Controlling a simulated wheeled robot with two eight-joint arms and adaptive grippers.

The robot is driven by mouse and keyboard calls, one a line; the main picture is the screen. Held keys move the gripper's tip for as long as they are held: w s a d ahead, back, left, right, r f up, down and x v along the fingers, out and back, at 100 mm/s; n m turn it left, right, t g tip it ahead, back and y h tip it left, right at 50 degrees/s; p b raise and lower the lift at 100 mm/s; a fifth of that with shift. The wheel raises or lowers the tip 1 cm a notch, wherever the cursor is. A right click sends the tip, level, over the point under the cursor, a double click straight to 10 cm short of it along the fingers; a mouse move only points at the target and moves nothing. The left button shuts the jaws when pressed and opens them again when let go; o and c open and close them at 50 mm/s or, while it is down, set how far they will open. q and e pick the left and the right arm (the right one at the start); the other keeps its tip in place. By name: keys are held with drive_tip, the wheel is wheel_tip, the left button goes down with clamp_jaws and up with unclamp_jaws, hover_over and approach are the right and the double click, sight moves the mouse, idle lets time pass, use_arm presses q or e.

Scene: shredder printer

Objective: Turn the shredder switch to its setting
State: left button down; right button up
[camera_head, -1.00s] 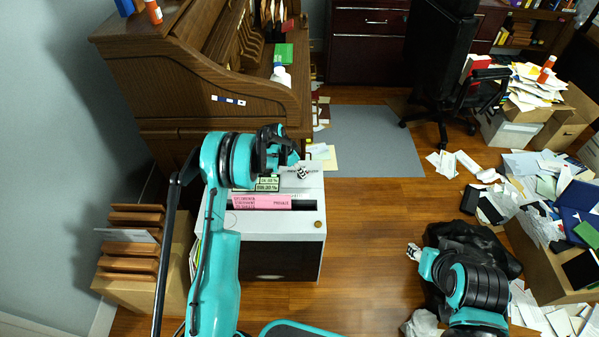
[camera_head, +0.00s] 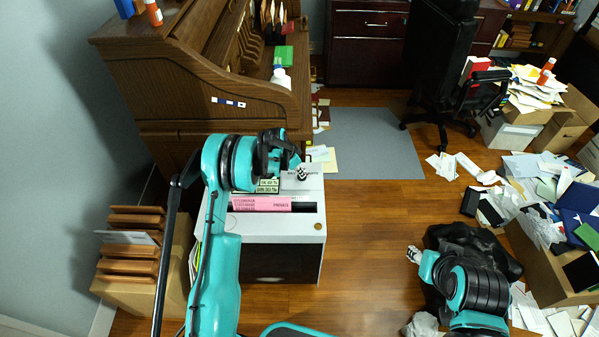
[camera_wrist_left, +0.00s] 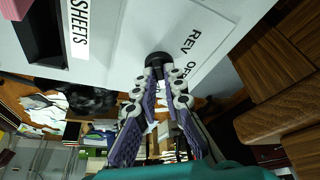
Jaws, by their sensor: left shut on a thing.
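The shredder (camera_head: 282,228) is a white box with a dark front, standing beside the wooden desk. A pink sheet (camera_head: 262,204) lies at its dark slot. In the left wrist view, the switch is a small black knob (camera_wrist_left: 158,59) on the white top panel (camera_wrist_left: 128,30), near the printed letters "REV" and "OFF". My left gripper (camera_wrist_left: 160,76) is shut on the knob, its two fingertips on either side of it. In the head view my left gripper (camera_head: 300,174) is at the shredder's back right; its wrist hides part of the top. The knob's pointing direction is unclear. My right gripper (camera_head: 414,254) hangs low at the right.
The wooden roll-top desk (camera_head: 215,105) stands directly behind the shredder. A wooden rack (camera_head: 130,260) is at its left. A black bag (camera_head: 475,240) lies near my right arm. Papers and boxes fill the right. Wooden floor (camera_head: 365,225) right of the shredder is clear.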

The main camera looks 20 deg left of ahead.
use_arm(q)
drive_tip(key=n, duration=0.2)
drive_tip(key=n+y, duration=0.1)
drive_tip(key=n, duration=0.1)
drive_tip(key=n+t+y+b, duration=0.1)
drive_tip(key=shift+s+d+n, duration=0.1)
drive_tip(key=shift+d+n, duration=0.25)
drive_tip(key=shift+n, duration=0.05)
drive_tip(key=n+y, duration=0.2)
drive_tip(key=n, duration=0.2)
drive_tip(key=shift+d+n+b, duration=0.15)
drive_tip(key=shift+n+b, duration=0.2)
drive_tip(key=shift+n, duration=0.05)
drive_tip(key=c, duration=1.6)
unclamp_jaws()
drive_tip(key=v, duration=1.2)
drive_tip(key=shift+r, duration=0.1)
